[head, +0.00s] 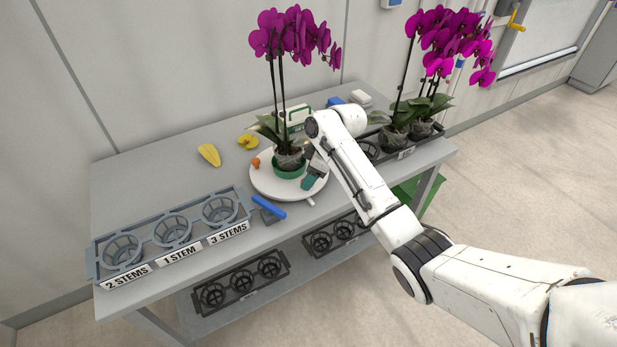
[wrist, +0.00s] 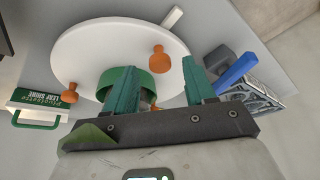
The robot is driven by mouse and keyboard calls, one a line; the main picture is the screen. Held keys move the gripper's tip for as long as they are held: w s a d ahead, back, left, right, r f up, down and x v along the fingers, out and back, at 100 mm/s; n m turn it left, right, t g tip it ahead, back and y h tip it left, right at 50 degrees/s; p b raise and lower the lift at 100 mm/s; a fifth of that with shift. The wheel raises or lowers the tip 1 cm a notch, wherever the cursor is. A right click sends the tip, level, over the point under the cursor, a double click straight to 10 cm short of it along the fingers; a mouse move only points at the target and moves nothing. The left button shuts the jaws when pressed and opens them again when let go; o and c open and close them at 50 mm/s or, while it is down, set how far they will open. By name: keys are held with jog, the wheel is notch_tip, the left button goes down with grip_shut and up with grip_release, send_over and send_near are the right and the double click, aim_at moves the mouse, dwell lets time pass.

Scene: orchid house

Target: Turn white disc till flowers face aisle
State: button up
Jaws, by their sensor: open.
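The white disc (head: 262,187) lies on the grey bench with a potted magenta orchid (head: 289,158) in a green ring (head: 290,172) at its middle. The flower sprays arch over to the right in the head view. An orange knob (head: 256,162) stands on the disc's left edge, and a white tab (head: 311,202) sticks out at its front. My gripper (head: 309,181) is over the disc's right side, beside the pot. In the wrist view, the teal fingers are apart and an orange knob (wrist: 159,58) appears between their tips; contact cannot be told. The disc (wrist: 82,45) fills the upper left there.
A blue-handled tool (head: 268,207) lies just in front of the disc. A labelled rack (head: 180,254) stands at front left, with yellow items (head: 209,155) behind. Two more orchids (head: 408,118) stand at the right end. A green-handled box (head: 297,115) is behind the disc.

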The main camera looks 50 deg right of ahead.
jog(key=shift+x, duration=0.95)
grip_shut()
